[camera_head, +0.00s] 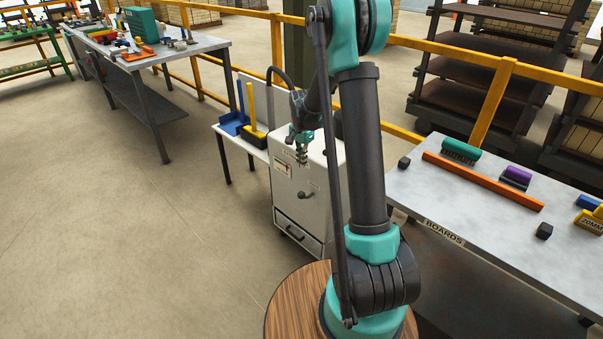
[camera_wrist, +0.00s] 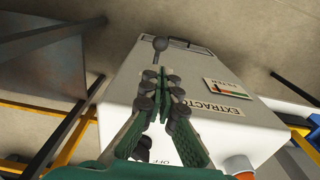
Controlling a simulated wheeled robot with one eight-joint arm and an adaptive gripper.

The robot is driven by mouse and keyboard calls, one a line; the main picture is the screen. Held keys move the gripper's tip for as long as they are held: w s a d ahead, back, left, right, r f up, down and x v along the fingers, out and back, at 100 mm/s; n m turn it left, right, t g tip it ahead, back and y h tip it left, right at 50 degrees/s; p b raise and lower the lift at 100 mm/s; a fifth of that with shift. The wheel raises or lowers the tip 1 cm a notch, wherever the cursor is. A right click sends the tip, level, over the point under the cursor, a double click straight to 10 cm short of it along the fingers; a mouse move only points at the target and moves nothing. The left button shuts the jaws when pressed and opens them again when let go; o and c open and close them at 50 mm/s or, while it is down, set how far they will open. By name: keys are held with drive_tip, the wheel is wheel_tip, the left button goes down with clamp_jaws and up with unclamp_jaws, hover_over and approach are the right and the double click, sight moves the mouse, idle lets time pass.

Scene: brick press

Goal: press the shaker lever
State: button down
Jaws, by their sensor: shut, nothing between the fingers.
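A white cabinet (camera_head: 322,180), marked EXTRACTOR in the wrist view (camera_wrist: 205,125), stands between the two tables. A short lever with a dark round knob (camera_head: 309,194) sticks out of its front face, above the drawer; I take it to be the shaker lever. In the wrist view the lever's ball end (camera_wrist: 160,44) shows just beyond my fingertips. My gripper (camera_head: 302,160) is shut and empty, pointing down at the front of the cabinet, above the lever. In the wrist view its green fingers (camera_wrist: 164,78) meet and appear apart from the ball.
A drawer with a dark handle (camera_head: 294,232) is low on the cabinet. A blue dustpan (camera_head: 234,122) and yellow-handled brush (camera_head: 252,133) stand left. The BOARDS table (camera_head: 470,215) is right.

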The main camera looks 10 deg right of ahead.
sight(302, 192)
wheel_tip(302, 192, down, 13)
drive_tip(key=shift+r, duration=0.1)
idle(0.3)
drive_tip(key=shift+f, duration=1.8)
drive_tip(key=shift+r, duration=0.5)
wheel_tip(302, 192, up, 13)
